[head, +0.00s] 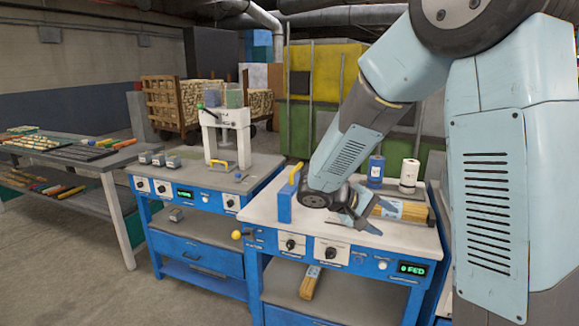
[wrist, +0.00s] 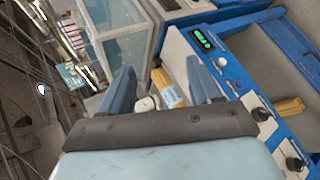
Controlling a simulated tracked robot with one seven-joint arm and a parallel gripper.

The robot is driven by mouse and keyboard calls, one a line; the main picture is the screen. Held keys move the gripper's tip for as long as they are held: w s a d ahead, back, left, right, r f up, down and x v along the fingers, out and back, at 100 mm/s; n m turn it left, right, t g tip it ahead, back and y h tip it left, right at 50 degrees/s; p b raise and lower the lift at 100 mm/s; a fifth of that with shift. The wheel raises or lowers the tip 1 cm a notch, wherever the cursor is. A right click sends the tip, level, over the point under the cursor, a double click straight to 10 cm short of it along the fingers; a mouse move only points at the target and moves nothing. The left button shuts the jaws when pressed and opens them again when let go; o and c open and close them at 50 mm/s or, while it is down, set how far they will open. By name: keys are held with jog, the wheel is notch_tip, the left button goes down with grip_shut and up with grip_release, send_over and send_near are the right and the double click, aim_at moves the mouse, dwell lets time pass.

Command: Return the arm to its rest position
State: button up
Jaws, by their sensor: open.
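My arm reaches in from the right in the head view. My gripper (head: 362,211) is low over the right workbench (head: 340,232). It is open, with its fingers pointing toward a bundle of wooden sticks with a printed label (head: 408,211) lying on the bench top. In the wrist view, my gripper (wrist: 162,84) has its two blue fingers spread apart, and the labelled bundle (wrist: 170,92) shows in the gap beyond them. I cannot tell whether a finger touches the bundle. Nothing appears held.
A blue bottle (head: 375,170) and a white roll (head: 409,175) stand behind the bundle. A blue block with a yellow handle (head: 286,198) stands left of my gripper. Another bundle (head: 310,283) lies on the lower shelf. A second workbench (head: 190,160) is at left.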

jog(key=s+r+m+t+y, duration=0.1)
jog(key=s+r+y, duration=0.4)
jog(key=s, duration=0.5)
jog(key=s+r+m+t+y, duration=0.2)
jog(key=s+r+y, duration=0.4)
jog(key=s, duration=0.5)
jog(key=shift+s+d+r+y, duration=0.25)
jog(key=shift+r+y, duration=0.05)
jog(key=shift+r, duration=0.2)
